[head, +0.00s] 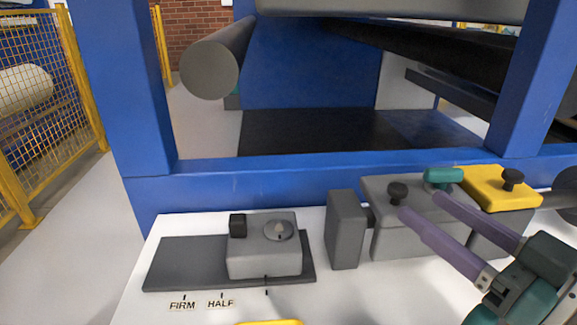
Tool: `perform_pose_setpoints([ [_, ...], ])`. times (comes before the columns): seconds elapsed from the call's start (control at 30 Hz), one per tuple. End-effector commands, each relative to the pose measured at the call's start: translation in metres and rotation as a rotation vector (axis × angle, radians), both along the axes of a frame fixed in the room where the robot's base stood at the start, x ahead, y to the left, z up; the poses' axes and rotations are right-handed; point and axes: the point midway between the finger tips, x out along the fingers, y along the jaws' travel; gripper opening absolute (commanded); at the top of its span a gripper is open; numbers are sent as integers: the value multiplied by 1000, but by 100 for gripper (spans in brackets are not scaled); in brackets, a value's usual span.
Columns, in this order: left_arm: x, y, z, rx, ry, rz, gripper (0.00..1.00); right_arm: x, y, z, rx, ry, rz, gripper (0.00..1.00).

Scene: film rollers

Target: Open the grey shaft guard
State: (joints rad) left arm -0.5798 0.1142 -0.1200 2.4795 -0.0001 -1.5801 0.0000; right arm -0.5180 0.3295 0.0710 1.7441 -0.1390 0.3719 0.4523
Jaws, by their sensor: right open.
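The grey shaft guard (398,238) is a grey box on the white bench at the right in the head view. It looks closed, with a black knob (397,190) on top. My right gripper (422,204) comes in from the lower right, its two purple fingers over the guard. It is open, with one fingertip just right of the knob; I cannot tell whether it touches. The fingers hide part of the guard's top and front. My left gripper is not in view.
A yellow cover (487,190) with a black knob and a teal piece (444,176) are by the guard. A grey block (345,230) stands to its left. A grey control box (264,246) sits on a dark plate. The blue frame (300,178) rises behind.

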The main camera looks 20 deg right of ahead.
Motion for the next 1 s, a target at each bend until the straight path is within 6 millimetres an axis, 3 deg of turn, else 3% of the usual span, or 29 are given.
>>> perform_pose_setpoints([
  [0.3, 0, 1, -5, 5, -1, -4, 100, 56, 9, 1, -2, -3, 0, 61],
  [0.5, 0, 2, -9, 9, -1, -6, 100, 83, 13, 1, -1, -1, 0, 61],
  [0.9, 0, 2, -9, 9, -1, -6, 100, 92, 15, 1, -1, 2, 0, 61],
  [1.0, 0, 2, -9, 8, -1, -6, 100, 92, 15, 1, -1, 2, 0, 51],
])
